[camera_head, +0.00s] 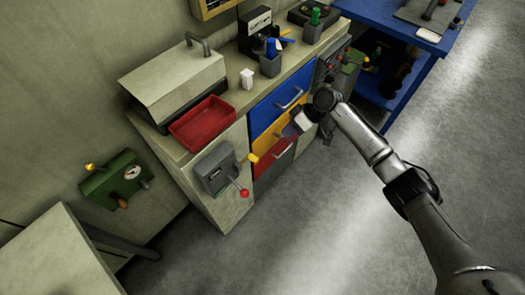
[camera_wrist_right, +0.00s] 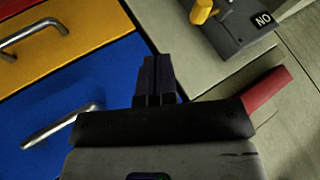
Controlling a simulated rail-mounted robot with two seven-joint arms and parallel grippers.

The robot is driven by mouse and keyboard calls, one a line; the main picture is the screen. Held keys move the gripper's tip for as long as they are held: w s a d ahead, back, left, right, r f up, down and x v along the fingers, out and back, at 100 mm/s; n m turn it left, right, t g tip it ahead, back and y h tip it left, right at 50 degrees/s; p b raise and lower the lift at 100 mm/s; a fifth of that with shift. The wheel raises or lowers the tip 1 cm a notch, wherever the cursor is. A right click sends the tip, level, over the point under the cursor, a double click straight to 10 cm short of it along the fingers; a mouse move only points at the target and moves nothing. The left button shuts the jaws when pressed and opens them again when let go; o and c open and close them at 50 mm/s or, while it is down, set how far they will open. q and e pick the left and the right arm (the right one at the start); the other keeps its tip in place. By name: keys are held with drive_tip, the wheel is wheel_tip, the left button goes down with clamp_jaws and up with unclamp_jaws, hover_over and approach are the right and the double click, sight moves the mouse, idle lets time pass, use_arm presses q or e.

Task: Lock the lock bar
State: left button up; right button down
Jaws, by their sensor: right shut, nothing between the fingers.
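In the head view my right gripper (camera_head: 288,132) hangs in front of the drawer cabinet and covers part of the yellow drawer (camera_head: 265,142). Its fingers are shut with nothing between them; they also show in the wrist view (camera_wrist_right: 156,76). A grey box (camera_head: 213,171) on the cabinet front, left of the drawers, has a yellow knob (camera_head: 253,157) and a red ball handle (camera_head: 244,193). The wrist view shows the box (camera_wrist_right: 235,25) with an ON label. I cannot tell which part is the lock bar. My left gripper is out of view.
The blue drawer (camera_head: 281,102) and red drawer (camera_head: 273,172) flank the yellow one. A red tray (camera_head: 202,122) and a pale bin (camera_head: 173,80) stand on top. The floor at right is clear.

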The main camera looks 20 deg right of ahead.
drive_tip(key=shift+d, duration=0.1)
drive_tip(key=a+f+b, duration=0.2)
drive_tip(key=a+f, duration=0.5)
drive_tip(key=a, duration=0.3)
drive_tip(key=shift+s, duration=0.25)
idle(0.4)
